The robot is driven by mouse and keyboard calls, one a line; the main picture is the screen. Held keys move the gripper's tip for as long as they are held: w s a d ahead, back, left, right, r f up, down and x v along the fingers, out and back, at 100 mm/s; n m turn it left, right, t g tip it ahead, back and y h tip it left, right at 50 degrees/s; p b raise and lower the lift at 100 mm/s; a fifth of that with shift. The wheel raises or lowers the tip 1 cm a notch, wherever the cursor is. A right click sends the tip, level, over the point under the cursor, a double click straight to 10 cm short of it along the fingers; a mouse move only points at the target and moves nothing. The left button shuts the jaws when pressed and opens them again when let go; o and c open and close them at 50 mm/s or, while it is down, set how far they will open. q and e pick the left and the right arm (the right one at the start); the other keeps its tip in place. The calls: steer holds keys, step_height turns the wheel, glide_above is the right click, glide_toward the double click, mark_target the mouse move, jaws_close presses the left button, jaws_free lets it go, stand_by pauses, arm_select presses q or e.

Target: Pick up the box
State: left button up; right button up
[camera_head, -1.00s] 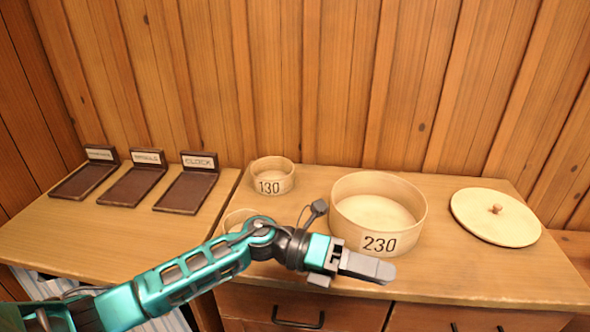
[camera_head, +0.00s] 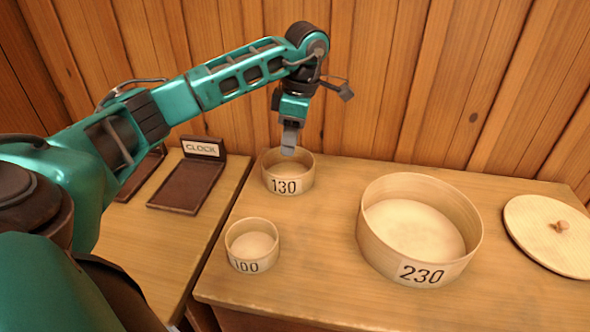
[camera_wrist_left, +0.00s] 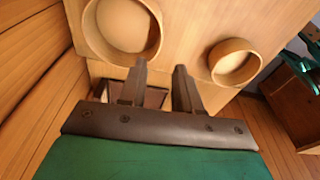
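Three round, open, pale wooden boxes stand on the cabinet top. The box marked 130 (camera_head: 287,186) is at the back near the wall, the one marked 100 (camera_head: 252,262) is in front of it, and the large one marked 230 (camera_head: 420,273) is to the right. My left gripper (camera_head: 289,148) points down above the rear rim of the 130 box; contact cannot be told. In the left wrist view its two fingers (camera_wrist_left: 161,68) are apart with nothing between them. The 130 box (camera_wrist_left: 90,35) and the 100 box (camera_wrist_left: 235,80) show there too. My right gripper is out of view.
A round wooden lid with a knob (camera_head: 545,240) lies at the right. A brown tray labelled CLOCK (camera_head: 185,185) sits on the left surface; another is mostly behind my arm. The plank wall (camera_head: 430,80) is close behind the 130 box.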

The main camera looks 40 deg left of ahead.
arm_select(q)
glide_toward(284, 193)
steer(key=shift+s+a+f, duration=0.15)
steer(key=shift+a+f, duration=0.1)
steer(key=shift+f, duration=0.8)
steer(key=shift+s+a+f, duration=0.1)
steer(key=shift+a+f, duration=0.15)
steer(key=shift+f, duration=0.8)
steer(key=shift+s+a+f, duration=0.15)
steer(key=shift+a+f, duration=0.1)
steer(key=shift+f, duration=0.85)
jaws_close()
